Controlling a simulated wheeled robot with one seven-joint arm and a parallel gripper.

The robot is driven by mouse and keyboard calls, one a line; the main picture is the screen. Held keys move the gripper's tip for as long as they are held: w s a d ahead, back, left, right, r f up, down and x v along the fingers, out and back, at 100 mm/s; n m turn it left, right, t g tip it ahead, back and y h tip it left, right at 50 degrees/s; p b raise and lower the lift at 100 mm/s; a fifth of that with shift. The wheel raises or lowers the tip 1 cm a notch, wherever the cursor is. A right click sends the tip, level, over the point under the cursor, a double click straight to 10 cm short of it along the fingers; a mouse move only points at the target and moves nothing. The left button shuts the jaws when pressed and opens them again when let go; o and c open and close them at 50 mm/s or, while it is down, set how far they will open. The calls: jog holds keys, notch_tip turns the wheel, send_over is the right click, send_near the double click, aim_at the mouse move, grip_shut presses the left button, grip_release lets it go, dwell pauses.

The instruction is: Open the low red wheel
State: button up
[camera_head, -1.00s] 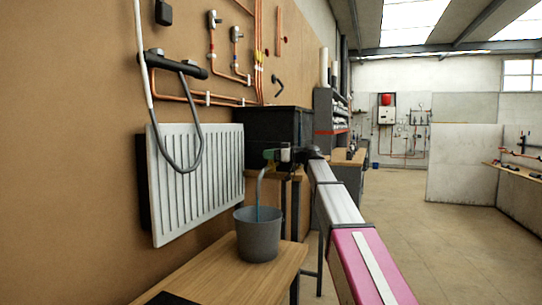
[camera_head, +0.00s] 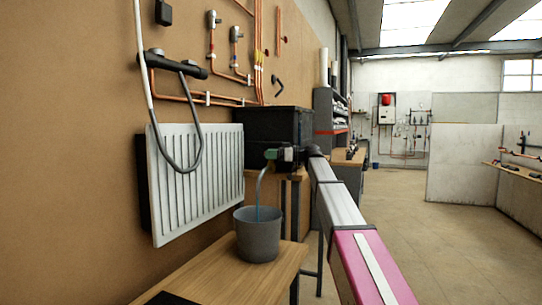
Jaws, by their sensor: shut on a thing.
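My gripper (camera_head: 286,154) is at the far end of my outstretched arm, in front of the black tank. It is small and dark here, and its fingers are hard to make out. A green piece (camera_head: 270,154) sits right at its tip, and the gripper appears shut on it. A grey curved spout or hose (camera_head: 261,182) runs down from the green piece toward a grey bucket (camera_head: 258,238). A thin blue stream (camera_head: 257,212) shows between the spout and the bucket. I can make out no low red wheel; it may be hidden or too small.
The bucket stands on a wooden bench (camera_head: 225,281). A white radiator (camera_head: 198,180) hangs on the left wall, with a grey hose looped over it. The black tank (camera_head: 277,126) is behind my gripper. Open floor (camera_head: 450,240) lies to the right.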

jog(key=o, duration=0.9)
jog(key=shift+o, duration=0.2)
jog(key=shift+r, duration=0.1)
jog(key=shift+r, duration=0.3)
jog(key=r, duration=0.3)
jog(key=shift+s+a+r, duration=0.25)
jog(key=shift+s+r, duration=0.1)
jog(key=shift+r, duration=0.05)
jog(key=s+a+r, duration=0.6)
jog(key=s+a, duration=0.1)
jog(key=s, duration=0.1)
jog(key=shift+a+r, duration=0.2)
jog(key=shift+w, duration=0.1)
